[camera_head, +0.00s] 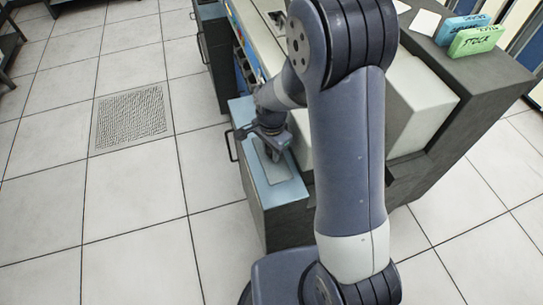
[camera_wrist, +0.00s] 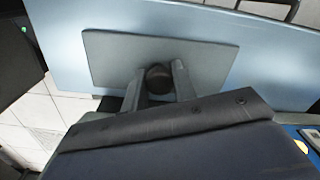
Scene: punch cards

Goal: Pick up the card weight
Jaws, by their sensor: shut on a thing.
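The card weight is a flat grey plate (camera_wrist: 112,52) with a round dark knob in its middle, seen in the wrist view. My gripper (camera_wrist: 158,80) has its two fingers closed on either side of the knob. In the head view the card weight (camera_head: 274,168) shows as a grey plate below my gripper (camera_head: 266,138), over a light blue surface (camera_head: 290,193). My gripper and wrist hide part of it. I cannot tell whether the plate rests on the blue surface or is slightly above it.
The blue surface sits at the near end of a dark grey machine (camera_head: 440,115) with a pale housing (camera_head: 422,95). A wire handle (camera_head: 232,146) sticks out left. Tiled floor (camera_head: 130,195) at left is clear.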

